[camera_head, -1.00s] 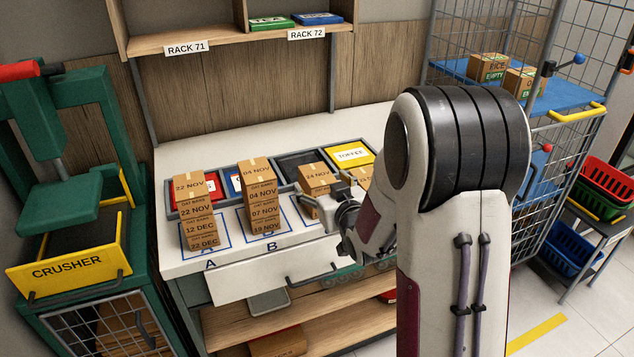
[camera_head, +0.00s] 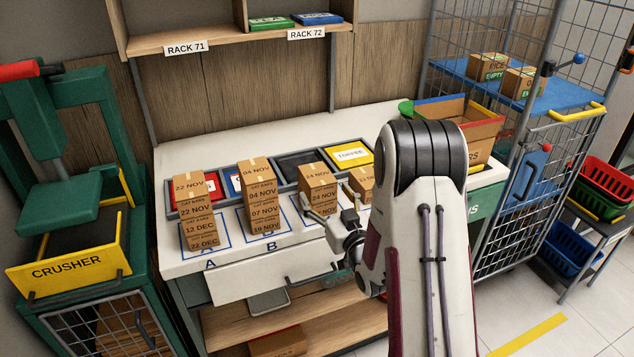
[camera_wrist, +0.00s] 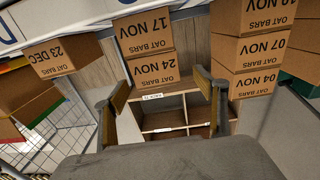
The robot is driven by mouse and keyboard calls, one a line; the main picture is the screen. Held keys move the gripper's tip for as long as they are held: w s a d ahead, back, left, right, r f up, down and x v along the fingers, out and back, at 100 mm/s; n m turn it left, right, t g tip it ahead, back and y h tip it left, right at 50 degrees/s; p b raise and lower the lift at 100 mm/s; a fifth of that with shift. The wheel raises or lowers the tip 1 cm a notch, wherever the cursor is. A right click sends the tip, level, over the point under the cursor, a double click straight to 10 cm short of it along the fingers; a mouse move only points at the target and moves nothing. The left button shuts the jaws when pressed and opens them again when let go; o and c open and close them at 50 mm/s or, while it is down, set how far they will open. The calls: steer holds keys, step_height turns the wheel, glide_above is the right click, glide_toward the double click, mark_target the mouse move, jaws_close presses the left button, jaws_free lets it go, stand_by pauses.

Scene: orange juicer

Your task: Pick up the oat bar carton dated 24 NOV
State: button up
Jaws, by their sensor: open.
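The oat bar carton dated 24 NOV (camera_head: 318,178) is the upper carton of its stack on the white bench, right of stack B. The inverted wrist view shows its front label, 24 NOV (camera_wrist: 155,70), and the 17 NOV carton (camera_wrist: 144,30) directly under it. My gripper (camera_head: 329,200) is open in front of this stack, low beside the carton fronts in the head view. In the wrist view the open fingers (camera_wrist: 158,98) stand apart with the 24 NOV carton ahead, between their lines. Nothing is held. The gripper hides part of the lower carton in the head view.
Stack B (camera_head: 263,198) and stack A (camera_head: 195,210) stand to the left. A carton dated 23 DEC (camera_wrist: 62,57) is close on the right-hand side, partly behind my gripper in the head view. Flat trays (camera_head: 349,154) line the back. A cardboard box (camera_head: 470,128) stands at the bench's right end.

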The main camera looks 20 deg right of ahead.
mark_target(317, 177)
steer(key=shift+w, duration=0.1)
steer(key=shift+w+d, duration=0.1)
steer(key=shift+w, duration=1.1)
steer(key=shift+w+d+r, duration=0.1)
steer(key=shift+w+d, duration=0.05)
steer(key=shift+w, duration=1.15)
steer(key=shift+w+d, duration=0.1)
steer(key=shift+w, duration=1.2)
steer(key=c, duration=1.4)
